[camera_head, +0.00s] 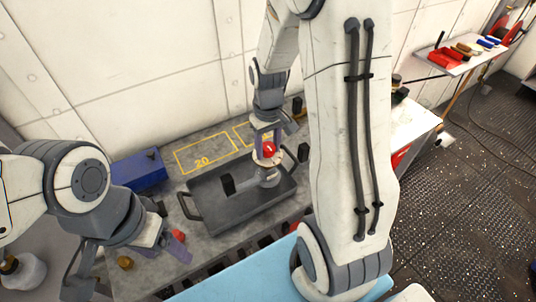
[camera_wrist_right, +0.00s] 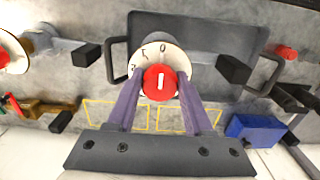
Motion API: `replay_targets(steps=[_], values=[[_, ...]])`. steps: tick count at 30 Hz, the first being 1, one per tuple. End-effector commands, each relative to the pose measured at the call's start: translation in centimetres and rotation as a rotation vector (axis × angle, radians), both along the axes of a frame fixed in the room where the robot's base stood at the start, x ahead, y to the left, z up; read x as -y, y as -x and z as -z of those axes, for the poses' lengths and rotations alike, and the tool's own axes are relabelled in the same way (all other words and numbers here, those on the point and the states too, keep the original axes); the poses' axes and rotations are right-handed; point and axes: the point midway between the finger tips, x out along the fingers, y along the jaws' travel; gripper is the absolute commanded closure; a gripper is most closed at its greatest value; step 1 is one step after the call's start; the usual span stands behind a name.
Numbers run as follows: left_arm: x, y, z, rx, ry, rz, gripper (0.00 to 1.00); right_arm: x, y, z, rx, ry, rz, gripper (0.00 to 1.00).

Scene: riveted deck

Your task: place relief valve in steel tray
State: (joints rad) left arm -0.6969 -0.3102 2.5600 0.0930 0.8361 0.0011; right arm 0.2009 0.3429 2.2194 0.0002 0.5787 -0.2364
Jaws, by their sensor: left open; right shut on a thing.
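The relief valve (camera_head: 268,150) has a red knob on a white numbered dial and a grey body. My right gripper (camera_head: 267,140) is shut on it, with a finger on each side of the knob. The right wrist view shows the dial (camera_wrist_right: 160,82) between my purple fingers (camera_wrist_right: 158,100). The steel tray (camera_head: 205,208) is dark grey with loop handles and lies on the bench. The valve's body is over the tray's right part; I cannot tell if it touches the floor. My left gripper (camera_head: 172,232) is open, left of the tray.
A blue box (camera_head: 139,170) sits behind left. A red knob (camera_head: 178,235) and a brass knob (camera_head: 125,262) are near my left gripper. The yellow-outlined area (camera_head: 205,152) behind the tray is clear.

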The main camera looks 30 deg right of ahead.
Motion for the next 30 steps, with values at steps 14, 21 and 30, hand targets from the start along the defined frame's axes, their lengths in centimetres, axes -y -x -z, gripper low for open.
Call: replay_targets(steps=[14, 21, 30], values=[[0.0, 0.0, -0.8, 0.0, 0.0, 0.0, 0.28, 0.0, 0.0, 3.9, 0.001, 0.0, 0.001, 1.0], [0.0, 0.0, -0.5, 0.0, 0.0, 0.0, 0.28, 0.0, 0.0, 4.3, 0.001, 0.0, 0.001, 1.0], [0.0, 0.0, -0.6, 0.0, 0.0, 0.0, 0.28, 0.0, 0.0, 4.2, -0.001, 0.0, 0.0, 0.19]])
